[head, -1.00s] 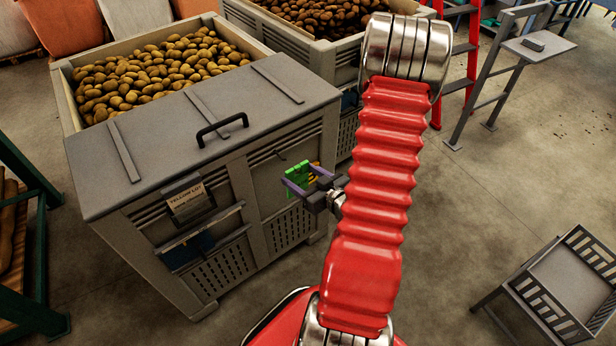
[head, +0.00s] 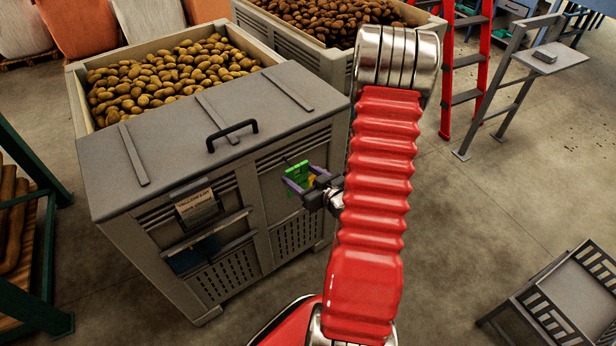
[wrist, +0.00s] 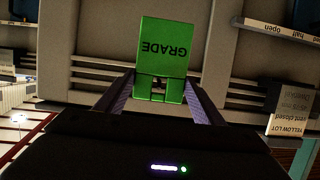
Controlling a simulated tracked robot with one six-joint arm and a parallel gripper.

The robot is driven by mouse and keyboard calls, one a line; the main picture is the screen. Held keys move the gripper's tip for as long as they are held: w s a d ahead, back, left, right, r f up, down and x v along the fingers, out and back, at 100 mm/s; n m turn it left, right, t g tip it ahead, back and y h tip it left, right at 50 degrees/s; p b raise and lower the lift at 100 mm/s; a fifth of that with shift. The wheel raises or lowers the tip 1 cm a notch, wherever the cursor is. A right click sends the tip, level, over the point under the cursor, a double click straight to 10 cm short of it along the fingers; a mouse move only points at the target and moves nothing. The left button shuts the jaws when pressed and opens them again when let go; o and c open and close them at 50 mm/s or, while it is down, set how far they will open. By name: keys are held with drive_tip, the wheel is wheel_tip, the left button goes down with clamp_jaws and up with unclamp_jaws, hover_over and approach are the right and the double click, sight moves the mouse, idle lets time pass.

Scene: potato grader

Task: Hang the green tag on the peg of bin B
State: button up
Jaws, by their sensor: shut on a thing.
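The green tag (head: 297,173) is held in front of the side panel of the near grey bin (head: 335,160). In the wrist view the tag (wrist: 163,45) shows the word GRADE upside down. My gripper (head: 299,183) is shut on the tag's lower part; its purple fingers stand on both sides in the wrist view (wrist: 160,88). A small peg-like bit seems to show at the tag's upper left in the head view, but I cannot tell whether the tag touches it. No letter B is readable on this bin.
The near bin has a grey lid (head: 215,125) with a black handle (head: 232,135) and a yellow-lot card (head: 197,206). Another potato bin (head: 300,40) stands behind. A red ladder (head: 465,70) and a grey slatted stand (head: 560,295) are at right.

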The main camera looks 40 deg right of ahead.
drive_tip(key=shift+w+d, duration=0.1)
drive_tip(key=shift+w, duration=0.8)
drive_tip(key=shift+w+d+f, duration=0.1)
drive_tip(key=shift+w+f, duration=0.5)
drive_tip(key=shift+w, duration=0.05)
drive_tip(key=shift+f, duration=0.1)
drive_tip(key=o, duration=1.1)
drive_tip(key=shift+o, duration=0.2)
